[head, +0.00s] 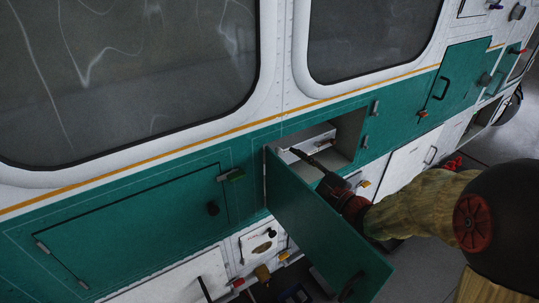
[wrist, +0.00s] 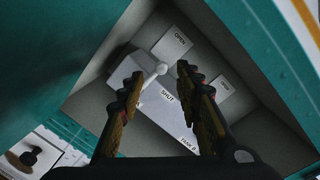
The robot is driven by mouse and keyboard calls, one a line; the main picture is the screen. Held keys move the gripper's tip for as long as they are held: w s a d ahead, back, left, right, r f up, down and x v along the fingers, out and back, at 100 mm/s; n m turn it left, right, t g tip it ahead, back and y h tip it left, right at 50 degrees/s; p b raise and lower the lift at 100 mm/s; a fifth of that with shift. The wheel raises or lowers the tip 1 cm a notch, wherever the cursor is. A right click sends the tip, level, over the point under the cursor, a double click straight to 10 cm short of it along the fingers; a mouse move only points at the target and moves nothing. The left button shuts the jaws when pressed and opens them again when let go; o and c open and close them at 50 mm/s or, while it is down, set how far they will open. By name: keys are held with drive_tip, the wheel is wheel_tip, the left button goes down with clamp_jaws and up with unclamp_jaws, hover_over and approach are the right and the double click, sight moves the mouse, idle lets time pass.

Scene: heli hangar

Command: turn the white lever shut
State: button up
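OPEN labels show above (wrist: 180,39) and to the right (wrist: 224,86). In the head view my gripper (head: 311,150) reaches into the compartment, and the lever cannot be made out.
The green compartment door (head: 325,225) hangs open beside my arm. The compartment walls (wrist: 262,125) surround the fingers closely. A closed green panel (head: 140,225) lies to the left.

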sight(280, 152)
drive_tip(key=p+x, duration=0.1)
drive_tip(key=x, duration=0.6)
drive_tip(key=shift+w+d+f+p, duration=0.1)
drive_tip(key=shift+w+p, duration=0.15)
drive_tip(key=shift+p, duration=0.05)
drive_tip(key=shift+c, duration=0.3)
drive_tip(key=c, duration=0.8)
clamp_jaws()
